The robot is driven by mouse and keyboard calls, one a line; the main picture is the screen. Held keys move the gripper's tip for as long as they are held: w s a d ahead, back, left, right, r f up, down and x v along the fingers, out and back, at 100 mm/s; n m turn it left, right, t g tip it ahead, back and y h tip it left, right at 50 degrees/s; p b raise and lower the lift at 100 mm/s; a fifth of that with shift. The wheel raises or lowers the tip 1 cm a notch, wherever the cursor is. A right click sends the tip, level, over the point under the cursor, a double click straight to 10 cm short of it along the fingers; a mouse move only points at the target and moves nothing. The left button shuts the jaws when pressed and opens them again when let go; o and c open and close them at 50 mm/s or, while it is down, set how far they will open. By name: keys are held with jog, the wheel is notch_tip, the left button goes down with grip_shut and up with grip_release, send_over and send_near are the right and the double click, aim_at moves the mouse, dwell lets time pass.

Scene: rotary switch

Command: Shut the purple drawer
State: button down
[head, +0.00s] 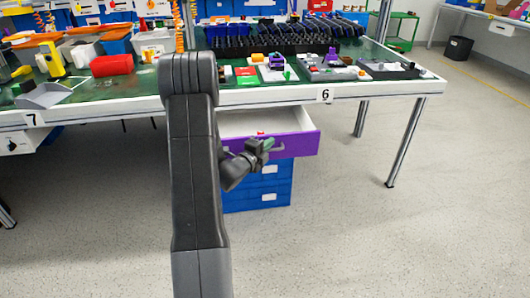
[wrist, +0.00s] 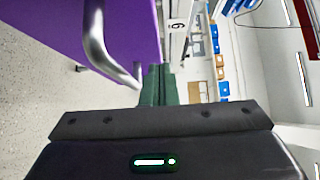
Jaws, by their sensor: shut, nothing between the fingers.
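The purple drawer (head: 298,145) is pulled out of the blue cabinet (head: 258,188) under the table, and its pale inside shows behind the front. In the wrist view the purple front (wrist: 115,22) fills the upper left, with its curved silver handle (wrist: 97,45) standing out from it. My gripper (head: 268,144) is in front of the drawer, by the handle, and partly covers the front. Its green fingers (wrist: 159,75) are shut and empty, close beside one end of the handle. I cannot tell whether they touch it.
The table (head: 300,96) above the drawer carries boxes, tools and small parts. Its metal leg (head: 406,142) stands to the right of the drawer. The grey floor (head: 400,240) in front and to the right is clear. A black bin (head: 458,48) stands far back.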

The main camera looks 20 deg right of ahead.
jog(key=shift+w+d, duration=0.2)
jog(key=shift+w, duration=0.5)
